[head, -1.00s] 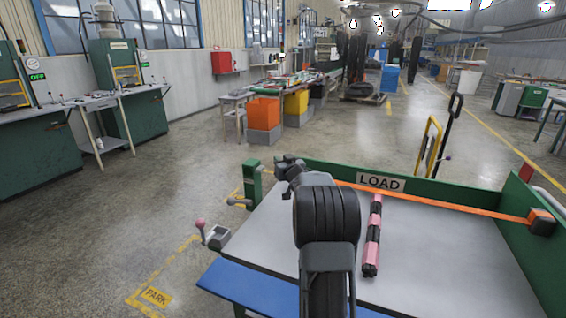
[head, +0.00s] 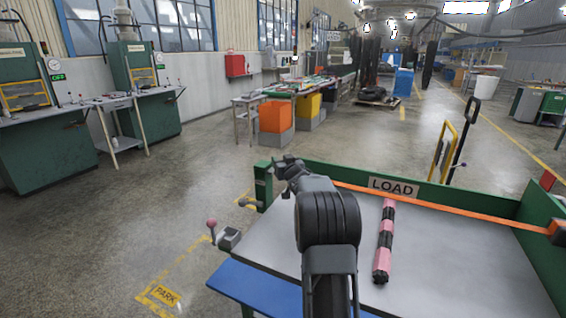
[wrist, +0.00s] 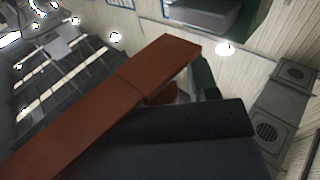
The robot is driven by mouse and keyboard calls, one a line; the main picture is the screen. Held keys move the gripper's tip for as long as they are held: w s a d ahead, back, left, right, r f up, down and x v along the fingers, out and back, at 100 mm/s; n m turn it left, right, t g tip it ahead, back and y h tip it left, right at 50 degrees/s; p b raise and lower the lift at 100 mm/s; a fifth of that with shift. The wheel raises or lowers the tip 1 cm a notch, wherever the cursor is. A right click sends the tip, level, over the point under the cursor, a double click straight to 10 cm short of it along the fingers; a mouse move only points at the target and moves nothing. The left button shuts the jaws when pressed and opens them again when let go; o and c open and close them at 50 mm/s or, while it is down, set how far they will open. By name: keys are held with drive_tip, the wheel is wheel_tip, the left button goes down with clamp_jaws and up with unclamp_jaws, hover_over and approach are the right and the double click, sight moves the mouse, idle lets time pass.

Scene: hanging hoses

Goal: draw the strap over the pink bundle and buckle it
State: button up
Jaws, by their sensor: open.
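The pink bundle (head: 384,245), a long roll with black bands, lies on the grey table top to the right of my arm. The orange strap (head: 440,203) runs from an orange and black block (head: 558,232) at the table's right side, past the LOAD sign and above the bundle's far end, to behind my arm. My gripper (head: 284,166) is open, near a green post (head: 263,185) at the table's back left corner. In the wrist view a red-brown strap (wrist: 120,100) crosses close to the camera, over a dark part. Whether it lies between the jaws is hidden.
Green walls edge the table at the back and right, with a LOAD sign (head: 394,187). A lever with a pink knob (head: 212,224) stands at the left edge. Floor to the left is clear, with a yellow PARK marking (head: 164,295).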

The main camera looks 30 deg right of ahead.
drive_tip(key=v, duration=1.3)
drive_tip(key=shift+s+b, duration=0.3)
drive_tip(key=shift+s, duration=0.1)
